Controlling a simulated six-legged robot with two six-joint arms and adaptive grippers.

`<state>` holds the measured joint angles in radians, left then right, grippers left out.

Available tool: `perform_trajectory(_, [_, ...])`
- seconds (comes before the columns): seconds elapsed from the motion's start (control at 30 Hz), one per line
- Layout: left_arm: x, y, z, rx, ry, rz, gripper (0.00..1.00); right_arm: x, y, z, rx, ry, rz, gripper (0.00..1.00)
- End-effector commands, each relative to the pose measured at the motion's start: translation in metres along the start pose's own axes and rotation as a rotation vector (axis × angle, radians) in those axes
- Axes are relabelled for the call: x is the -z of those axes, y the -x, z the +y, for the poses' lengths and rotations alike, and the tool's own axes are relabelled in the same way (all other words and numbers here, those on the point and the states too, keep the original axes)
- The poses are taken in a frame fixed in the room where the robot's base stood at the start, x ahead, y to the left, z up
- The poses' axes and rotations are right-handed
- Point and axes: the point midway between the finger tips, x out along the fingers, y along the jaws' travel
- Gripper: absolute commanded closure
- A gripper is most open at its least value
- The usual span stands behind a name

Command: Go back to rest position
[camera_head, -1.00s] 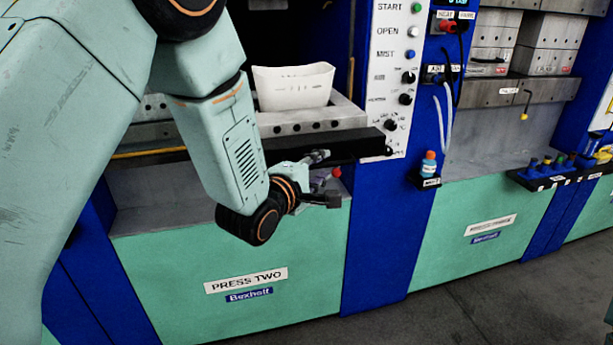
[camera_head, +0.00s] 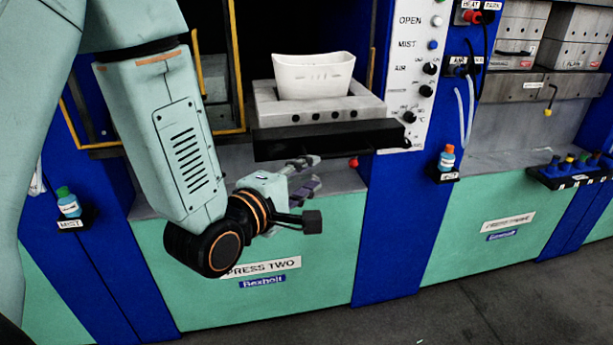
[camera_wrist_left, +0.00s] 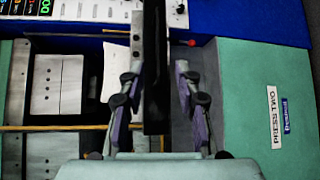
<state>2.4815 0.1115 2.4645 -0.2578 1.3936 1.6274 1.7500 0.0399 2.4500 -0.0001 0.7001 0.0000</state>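My left arm comes in from the left in the head view, and its gripper (camera_head: 306,175) hangs in front of Press Two, just below the black front edge (camera_head: 335,138) of the press bed. In the left wrist view my left gripper (camera_wrist_left: 157,100) has its two purple-padded fingers spread apart. Nothing is held between them; the dark press edge shows behind the gap. A white tub (camera_head: 313,75) stands upright on the grey perforated block (camera_head: 322,107) above and apart from the gripper. My right gripper is in neither view.
The control panel (camera_head: 412,70) with buttons and knobs is right of the press opening. A bottle (camera_head: 447,158) stands on a small holder to the right, and a mist bottle (camera_head: 68,203) at left. The grey floor (camera_head: 480,310) in front is free.

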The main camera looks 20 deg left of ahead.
Motion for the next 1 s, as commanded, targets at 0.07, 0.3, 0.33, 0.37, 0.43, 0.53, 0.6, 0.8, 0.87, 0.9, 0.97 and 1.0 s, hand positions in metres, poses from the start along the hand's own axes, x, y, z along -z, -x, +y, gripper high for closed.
perform_trajectory(0.07, [0.000, 0.000, 0.000, 0.000, 0.000, 0.000, 0.66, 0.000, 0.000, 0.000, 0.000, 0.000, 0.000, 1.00])
perform_trajectory(0.3, [0.000, 0.000, 0.000, 0.000, -0.011, 0.000, 0.66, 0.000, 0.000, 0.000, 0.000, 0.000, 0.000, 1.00])
perform_trajectory(0.33, [0.000, 0.000, -0.001, 0.002, -0.024, 0.000, 0.66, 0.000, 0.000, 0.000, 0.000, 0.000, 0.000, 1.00])
perform_trajectory(0.37, [0.000, 0.000, -0.001, 0.004, -0.047, 0.000, 0.66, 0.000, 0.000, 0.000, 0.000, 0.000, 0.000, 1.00])
perform_trajectory(0.43, [0.001, 0.000, -0.006, 0.027, -0.129, 0.002, 0.66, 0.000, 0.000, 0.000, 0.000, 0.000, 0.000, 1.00])
perform_trajectory(0.53, [0.005, 0.000, -0.019, 0.092, -0.310, 0.009, 0.66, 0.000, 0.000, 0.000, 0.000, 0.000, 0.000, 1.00])
perform_trajectory(0.6, [0.009, 0.002, -0.031, 0.150, -0.450, 0.010, 0.66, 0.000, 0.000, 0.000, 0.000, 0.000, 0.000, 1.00])
perform_trajectory(0.8, [0.025, 0.016, -0.111, 0.397, -0.830, -0.059, 0.66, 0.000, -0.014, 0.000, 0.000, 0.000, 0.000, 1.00])
perform_trajectory(0.87, [0.030, 0.025, -0.146, 0.488, -0.935, -0.109, 0.66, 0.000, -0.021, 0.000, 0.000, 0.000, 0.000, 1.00])
perform_trajectory(0.9, [0.033, 0.033, -0.172, 0.554, -1.002, -0.150, 0.66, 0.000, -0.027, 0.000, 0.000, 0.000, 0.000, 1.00])
perform_trajectory(0.97, [0.037, 0.047, -0.210, 0.646, -1.091, -0.221, 0.66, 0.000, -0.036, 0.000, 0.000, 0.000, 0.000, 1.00])
perform_trajectory(1.0, [0.039, 0.058, -0.234, 0.705, -1.140, -0.272, 0.66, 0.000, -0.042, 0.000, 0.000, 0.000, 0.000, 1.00])
